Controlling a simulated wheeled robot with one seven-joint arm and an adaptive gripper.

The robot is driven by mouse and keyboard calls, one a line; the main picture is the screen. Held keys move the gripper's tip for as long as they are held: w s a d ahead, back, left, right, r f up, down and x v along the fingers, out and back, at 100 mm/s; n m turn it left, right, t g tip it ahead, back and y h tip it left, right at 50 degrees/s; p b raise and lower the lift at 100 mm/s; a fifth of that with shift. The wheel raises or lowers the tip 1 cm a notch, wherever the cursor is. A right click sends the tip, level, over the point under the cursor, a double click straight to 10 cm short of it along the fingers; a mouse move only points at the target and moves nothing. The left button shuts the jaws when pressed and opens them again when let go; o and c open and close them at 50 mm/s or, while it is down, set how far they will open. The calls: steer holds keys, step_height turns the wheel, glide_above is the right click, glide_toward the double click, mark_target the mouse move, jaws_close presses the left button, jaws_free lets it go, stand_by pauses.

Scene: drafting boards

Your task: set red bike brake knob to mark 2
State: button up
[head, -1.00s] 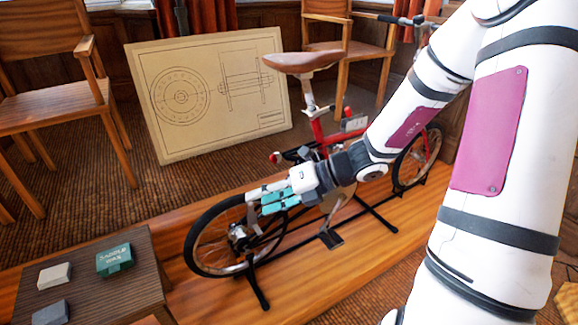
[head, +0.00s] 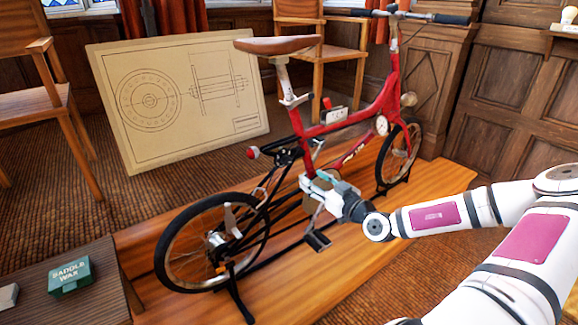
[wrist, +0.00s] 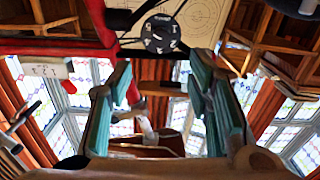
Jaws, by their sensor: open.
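The red bike (head: 350,118) stands upright on a black stand. In the wrist view a black round knob (wrist: 160,33) with white marks sits just beyond and between my fingertips, apart from them. Its marks are too small to read surely. In the head view my gripper hides that spot.
A drawing board (head: 180,95) leans behind the bike. A small table (head: 95,290) with a green saddle wax box (head: 70,277) stands at the front left. Chairs stand behind. The wooden platform (head: 350,265) is clear at the front.

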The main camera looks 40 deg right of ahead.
mark_target(288, 161)
steer(key=w+b, duration=0.1)
steer(key=w, duration=0.3)
steer(key=w+b, duration=0.1)
steer(key=w, duration=0.3)
steer(key=w+b, duration=0.2)
steer(key=w, duration=0.2)
steer(key=shift+w+a, duration=0.25)
jaws_close()
